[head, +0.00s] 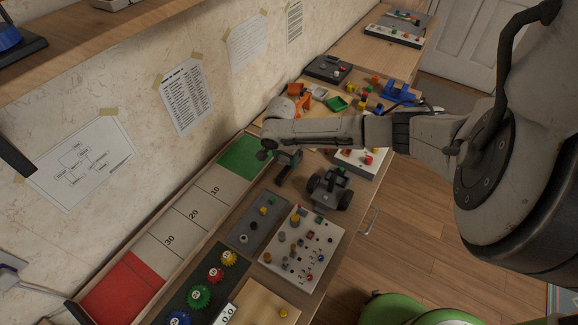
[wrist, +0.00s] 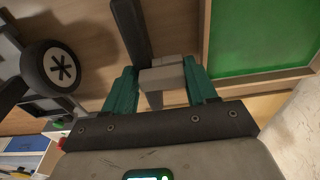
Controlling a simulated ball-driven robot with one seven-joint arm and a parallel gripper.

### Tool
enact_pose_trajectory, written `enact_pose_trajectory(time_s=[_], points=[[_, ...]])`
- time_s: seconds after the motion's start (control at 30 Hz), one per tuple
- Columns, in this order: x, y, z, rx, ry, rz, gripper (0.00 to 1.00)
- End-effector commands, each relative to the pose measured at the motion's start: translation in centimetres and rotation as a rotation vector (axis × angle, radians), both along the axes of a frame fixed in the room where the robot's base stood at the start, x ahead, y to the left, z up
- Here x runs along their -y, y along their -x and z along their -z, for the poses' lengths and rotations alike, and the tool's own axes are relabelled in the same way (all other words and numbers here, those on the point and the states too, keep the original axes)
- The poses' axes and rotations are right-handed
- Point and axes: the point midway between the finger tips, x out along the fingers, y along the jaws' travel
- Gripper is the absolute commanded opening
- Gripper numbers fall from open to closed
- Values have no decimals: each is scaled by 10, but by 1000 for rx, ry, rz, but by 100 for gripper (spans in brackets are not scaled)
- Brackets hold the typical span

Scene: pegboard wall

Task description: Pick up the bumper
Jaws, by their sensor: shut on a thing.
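In the wrist view my gripper (wrist: 162,88) has its two teal fingers closed on either side of the grey block of the bumper (wrist: 162,78). The bumper's long dark bar reaches up and away from the block, past the left finger. In the head view the bumper (head: 287,166) shows as a small dark and grey piece below my gripper (head: 273,154), close to the wall-side track. I cannot tell whether it touches the table or hangs just above it.
A wheeled vehicle (head: 330,188) stands right of the bumper; its wheel (wrist: 50,67) shows in the wrist view. The numbered track's green end (head: 244,155) lies left of it. A grey panel (head: 259,219) and a white board with several pegs (head: 302,262) lie nearer.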

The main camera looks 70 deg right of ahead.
Motion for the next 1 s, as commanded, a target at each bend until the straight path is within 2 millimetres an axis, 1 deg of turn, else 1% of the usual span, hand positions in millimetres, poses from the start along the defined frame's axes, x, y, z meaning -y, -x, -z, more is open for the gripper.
enact_pose_trajectory(time_s=[0.03,0.23,0.47,0.63,0.77,0.83,0.87,1.0], points=[[0,0,0,0,0,0,45],[0,0,0,0,0,0,26],[0,0,0,0,0,0,26],[0,0,-7,1,-1,0,26],[0,0,-23,2,0,1,26],[0,2,-35,2,0,1,26],[-2,6,-38,3,-2,2,26],[-9,29,-66,5,-2,2,26]])
